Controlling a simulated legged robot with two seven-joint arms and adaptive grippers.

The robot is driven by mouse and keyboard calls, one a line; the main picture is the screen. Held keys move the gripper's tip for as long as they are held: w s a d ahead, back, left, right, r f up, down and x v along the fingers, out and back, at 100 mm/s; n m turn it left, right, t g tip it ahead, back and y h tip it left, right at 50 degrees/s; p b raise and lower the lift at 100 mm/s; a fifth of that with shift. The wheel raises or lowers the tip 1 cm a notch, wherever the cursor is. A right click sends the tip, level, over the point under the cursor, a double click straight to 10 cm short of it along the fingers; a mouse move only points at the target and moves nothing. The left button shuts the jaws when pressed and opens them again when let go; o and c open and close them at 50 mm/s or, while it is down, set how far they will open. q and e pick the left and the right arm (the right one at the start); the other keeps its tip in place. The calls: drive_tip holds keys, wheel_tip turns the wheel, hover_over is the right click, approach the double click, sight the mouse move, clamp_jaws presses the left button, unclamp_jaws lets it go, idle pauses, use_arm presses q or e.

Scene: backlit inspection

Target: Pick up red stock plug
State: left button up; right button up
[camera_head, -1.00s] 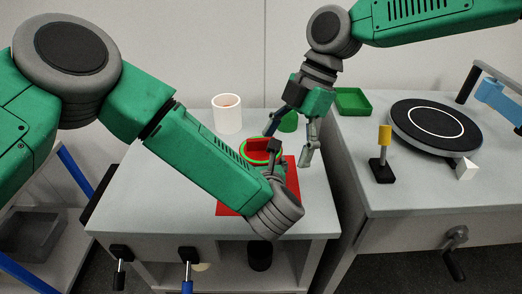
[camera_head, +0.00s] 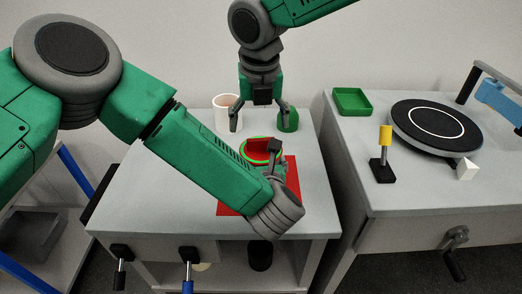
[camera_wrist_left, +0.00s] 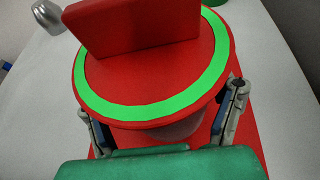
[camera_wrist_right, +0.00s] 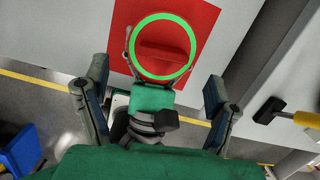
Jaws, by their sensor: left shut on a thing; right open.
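The red stock plug (camera_head: 258,145) is a red disc with an upright slab handle. A green ring surrounds it on a round container on the red mat (camera_head: 229,199). The plug also shows in the left wrist view (camera_wrist_left: 135,27) and the right wrist view (camera_wrist_right: 162,52). My left gripper (camera_wrist_left: 165,110) is shut on the container, a finger on each side below the rim; the container's pale body (camera_wrist_left: 175,131) is mostly hidden. My right gripper (camera_head: 261,122) is open and empty, pointing down behind and above the plug, apart from it.
A white cup (camera_head: 224,117) and a green rounded piece (camera_head: 290,121) stand close to my right fingers. A gap separates the benches.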

sight(261, 138)
drive_tip(key=f, duration=0.2)
drive_tip(key=w+f, duration=0.1)
drive_tip(key=f, duration=0.2)
drive_tip(key=shift+d+f, duration=0.2)
drive_tip(key=shift+f, duration=0.15)
drive_tip(key=c, duration=1.2)
